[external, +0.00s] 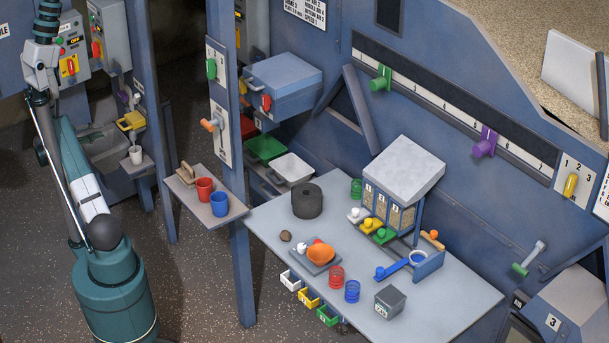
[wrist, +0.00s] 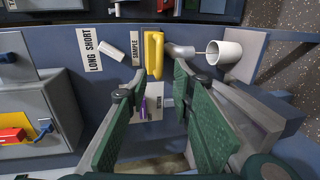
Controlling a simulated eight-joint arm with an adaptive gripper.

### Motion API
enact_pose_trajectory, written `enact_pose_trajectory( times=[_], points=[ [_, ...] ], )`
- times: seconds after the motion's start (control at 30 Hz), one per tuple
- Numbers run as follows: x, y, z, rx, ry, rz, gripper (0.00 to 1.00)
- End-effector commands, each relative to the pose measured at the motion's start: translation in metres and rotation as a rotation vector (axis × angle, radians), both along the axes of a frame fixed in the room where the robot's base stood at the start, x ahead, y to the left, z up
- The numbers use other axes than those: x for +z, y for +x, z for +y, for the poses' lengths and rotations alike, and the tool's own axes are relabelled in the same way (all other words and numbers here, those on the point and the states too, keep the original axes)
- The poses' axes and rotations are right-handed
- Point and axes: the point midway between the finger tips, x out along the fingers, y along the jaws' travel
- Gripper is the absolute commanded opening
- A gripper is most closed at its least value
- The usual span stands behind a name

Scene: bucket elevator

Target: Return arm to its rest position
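My gripper (wrist: 153,88) is open in the wrist view. Its two green-padded fingers are spread apart, and nothing is held between them. Beyond the fingertips are a yellow handle (wrist: 153,53) beside a SAMPLE label and a white cup (wrist: 224,54) on a small shelf. The yellow part (external: 131,121) and the white cup (external: 136,154) also show in the external view at the left. My arm (external: 88,190) rises from its teal base at the left of the external view and runs out of the top edge. My gripper's fingers cannot be made out there.
A blue-grey post (external: 232,200) stands right of my arm. A small shelf (external: 184,192) carries a red cup and a blue cup. The worktable (external: 450,300) holds several objects. A purple part (wrist: 142,106) shows between my fingers. Speckled floor (external: 195,285) lies open between my base and the table.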

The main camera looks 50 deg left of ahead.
Motion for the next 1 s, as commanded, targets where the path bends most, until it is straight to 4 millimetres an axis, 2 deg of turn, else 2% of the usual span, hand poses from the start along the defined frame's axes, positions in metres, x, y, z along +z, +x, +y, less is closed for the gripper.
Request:
enact_pose_trajectory(
  times=[0.17, 0.27, 0.47, 0.8, 1.0],
  points=[
    [0.010, 0.013, -0.006, -0.012, -0.006, 0.003, 0.24],
    [0.023, 0.030, -0.015, -0.027, -0.013, 0.007, 0.24],
    [0.063, 0.084, -0.047, -0.075, -0.037, 0.022, 0.24],
    [0.142, 0.185, -0.131, -0.176, -0.084, 0.058, 0.24],
    [0.183, 0.234, -0.189, -0.233, -0.104, 0.086, 0.24]
  ],
)
